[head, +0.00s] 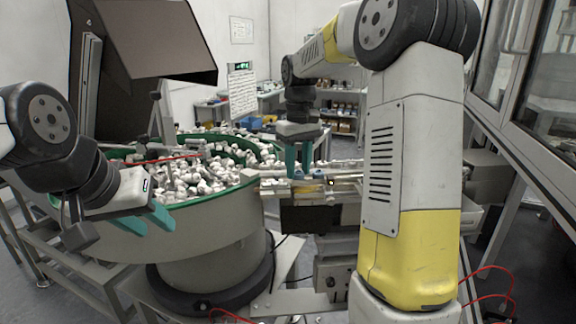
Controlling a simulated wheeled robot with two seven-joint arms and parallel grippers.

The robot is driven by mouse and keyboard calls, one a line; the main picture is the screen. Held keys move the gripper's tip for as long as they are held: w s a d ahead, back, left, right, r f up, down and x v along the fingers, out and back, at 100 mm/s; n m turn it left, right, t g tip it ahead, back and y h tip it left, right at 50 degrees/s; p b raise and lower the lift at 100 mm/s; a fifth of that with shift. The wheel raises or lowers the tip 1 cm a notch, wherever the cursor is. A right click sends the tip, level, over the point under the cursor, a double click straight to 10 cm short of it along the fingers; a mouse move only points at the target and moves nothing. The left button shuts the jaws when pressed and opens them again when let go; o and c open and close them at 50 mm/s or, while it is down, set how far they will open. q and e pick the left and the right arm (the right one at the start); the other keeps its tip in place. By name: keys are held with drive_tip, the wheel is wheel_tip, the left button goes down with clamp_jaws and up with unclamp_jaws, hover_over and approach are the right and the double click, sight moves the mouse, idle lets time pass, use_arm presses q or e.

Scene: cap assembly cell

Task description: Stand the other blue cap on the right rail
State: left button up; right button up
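My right gripper (299,170) points down over the rail (345,178), its two teal fingers a small gap apart. A small blue cap (298,175) shows at its fingertips; I cannot tell whether the fingers press on it. Another small blue cap (318,175) is just to the right, on the rail. Both caps are tiny in the head view, and my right arm hides the rail's right part. My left gripper (147,222) is open and empty in front of the bowl, its teal fingers spread apart.
A large green-rimmed bowl feeder (215,225) full of white caps (195,178) stands at the left and centre. Glazed machine frames (545,90) stand at the right. Shelves (340,105) are at the back.

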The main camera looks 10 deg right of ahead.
sight(298, 171)
drive_tip(key=shift+r, duration=0.1)
wheel_tip(298, 171, up, 11)
drive_tip(key=s+r+m+t, duration=0.1)
drive_tip(key=s+t, duration=0.2)
drive_tip(key=s, duration=0.8)
drive_tip(key=s+a+f+m+t+y, duration=0.1)
drive_tip(key=s+f, duration=0.3)
drive_tip(key=s, duration=0.2)
drive_tip(key=s+a+f+m+t+y, duration=0.1)
drive_tip(key=s+f+t, duration=0.1)
drive_tip(key=s+f, duration=0.2)
drive_tip(key=s, duration=0.3)
drive_tip(key=shift+f+m, duration=0.4)
drive_tip(key=shift+o, duration=0.2)
drive_tip(key=shift+a, duration=0.1)
idle(0.3)
